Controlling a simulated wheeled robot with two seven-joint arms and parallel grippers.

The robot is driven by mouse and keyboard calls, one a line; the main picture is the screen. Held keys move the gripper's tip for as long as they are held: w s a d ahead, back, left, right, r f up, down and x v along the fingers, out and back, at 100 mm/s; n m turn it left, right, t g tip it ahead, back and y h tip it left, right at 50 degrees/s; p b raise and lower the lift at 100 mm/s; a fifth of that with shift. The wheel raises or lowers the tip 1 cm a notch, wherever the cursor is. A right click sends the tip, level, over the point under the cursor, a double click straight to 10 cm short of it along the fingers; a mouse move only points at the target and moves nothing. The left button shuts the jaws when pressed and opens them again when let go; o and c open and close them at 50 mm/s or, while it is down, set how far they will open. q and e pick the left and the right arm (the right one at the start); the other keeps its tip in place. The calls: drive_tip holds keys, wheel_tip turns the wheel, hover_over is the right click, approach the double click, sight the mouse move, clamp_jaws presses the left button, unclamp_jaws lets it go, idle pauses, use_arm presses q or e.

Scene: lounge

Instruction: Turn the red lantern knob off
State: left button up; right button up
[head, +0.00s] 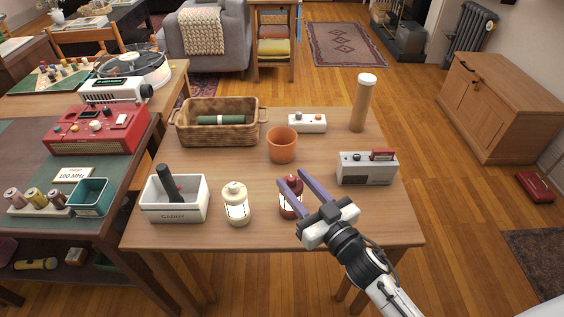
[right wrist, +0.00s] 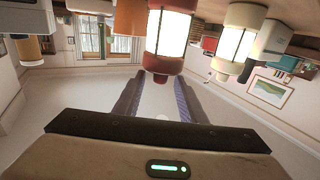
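The red lantern (head: 290,205) stands upright near the front edge of the table, partly hidden behind my right gripper. In the right wrist view, which is upside down, the red lantern (right wrist: 168,30) has a bright whitish panel between red ends. A small red part sticks out from its cap towards my fingers; I cannot tell its setting. My right gripper (head: 292,178) is open, its two purple fingers apart with nothing between them. In the wrist view the fingers point towards the lantern's cap end, apart from it as far as I can tell. My left gripper is not in view.
A cream lantern (head: 236,204) stands left of the red one, beside a white caddy (head: 178,208). An orange pot (head: 282,146) is behind, and a grey radio (head: 366,170) is to the right. A wicker basket (head: 216,132) and a power strip (head: 307,123) are farther back.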

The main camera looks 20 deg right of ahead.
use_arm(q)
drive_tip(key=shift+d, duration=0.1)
use_arm(e)
drive_tip(key=x, duration=0.6)
drive_tip(key=shift+c, duration=0.9)
clamp_jaws()
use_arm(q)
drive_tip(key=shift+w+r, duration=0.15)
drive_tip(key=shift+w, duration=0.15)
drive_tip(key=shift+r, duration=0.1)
